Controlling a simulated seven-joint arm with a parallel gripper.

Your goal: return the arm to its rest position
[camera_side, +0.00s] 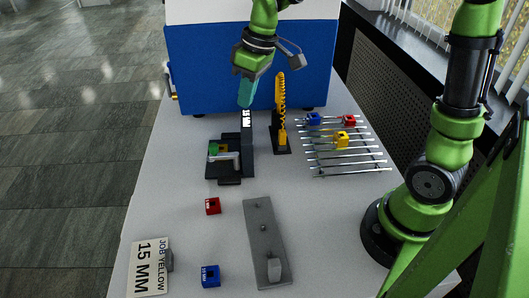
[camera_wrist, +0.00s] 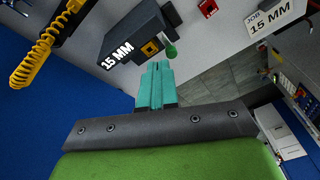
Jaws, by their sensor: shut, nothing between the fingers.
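My gripper (camera_side: 246,93) has teal fingers, pressed together and empty. It hangs above the back of the table, in front of the blue box and apart from the objects below. In the wrist view the closed fingers (camera_wrist: 156,84) point toward the dark press (camera_wrist: 146,36), which bears a "15 MM" label. The press also shows in the side view (camera_side: 247,143), below my gripper, with a green knob (camera_side: 213,149) at its left. A yellow square part shows on the press in the wrist view.
A yellow coiled stand (camera_side: 281,110) rises just right of my gripper. A rod rack (camera_side: 350,162) holds blue, red and yellow blocks. A red block (camera_side: 212,206), a blue block (camera_side: 210,276), a grey plate (camera_side: 256,225) and a "JOB YELLOW 15 MM" sign (camera_side: 149,267) occupy the front.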

